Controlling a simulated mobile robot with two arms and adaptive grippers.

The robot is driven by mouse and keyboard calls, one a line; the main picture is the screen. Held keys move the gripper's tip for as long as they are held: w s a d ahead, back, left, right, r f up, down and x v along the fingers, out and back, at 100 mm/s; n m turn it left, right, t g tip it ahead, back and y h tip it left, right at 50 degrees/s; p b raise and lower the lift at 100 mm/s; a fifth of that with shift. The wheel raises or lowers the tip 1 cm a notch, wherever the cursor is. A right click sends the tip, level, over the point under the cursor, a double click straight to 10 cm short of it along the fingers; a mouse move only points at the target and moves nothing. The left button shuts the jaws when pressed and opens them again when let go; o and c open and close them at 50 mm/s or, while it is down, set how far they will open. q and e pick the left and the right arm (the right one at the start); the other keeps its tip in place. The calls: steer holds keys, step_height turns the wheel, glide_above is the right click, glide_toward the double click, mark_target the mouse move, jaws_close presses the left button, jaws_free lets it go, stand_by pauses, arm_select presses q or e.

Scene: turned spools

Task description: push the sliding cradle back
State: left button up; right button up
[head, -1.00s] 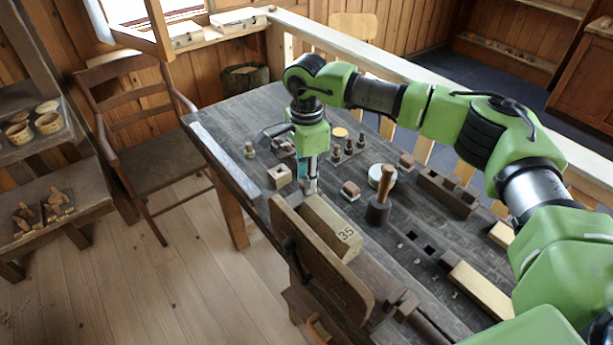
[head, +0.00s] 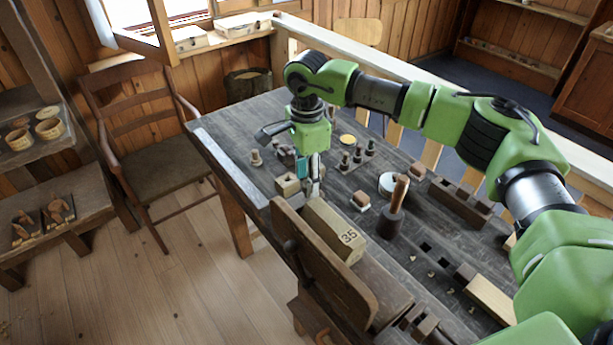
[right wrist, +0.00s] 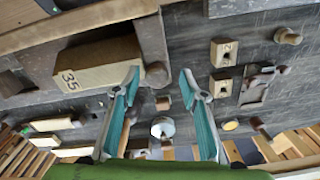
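I cannot tell for certain which part is the sliding cradle. Two pale blocks with dark holes are the likeliest: the nearer one (head: 288,184) is on the bench, and both show in the right wrist view, one (right wrist: 224,52) above the other (right wrist: 222,86). My right gripper (head: 315,190) points down at the bench, just right of the nearer block and by the end of the long block marked 35 (head: 334,230). In the right wrist view my right gripper (right wrist: 160,77) has its fingers apart, nothing held between them. My left gripper is not in view.
The dark bench (head: 235,135) carries a wooden vise jaw (head: 318,262) at its near edge, a mallet (head: 392,215), a white round tin (head: 391,184) and several spools on a stand (head: 356,156). A chair (head: 150,170) stands left. The bench's far-left end is clear.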

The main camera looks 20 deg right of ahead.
step_height(320, 180, up, 12)
steer(key=shift+w, duration=0.15)
steer(key=shift+a+f, duration=0.1)
stand_by(0.4)
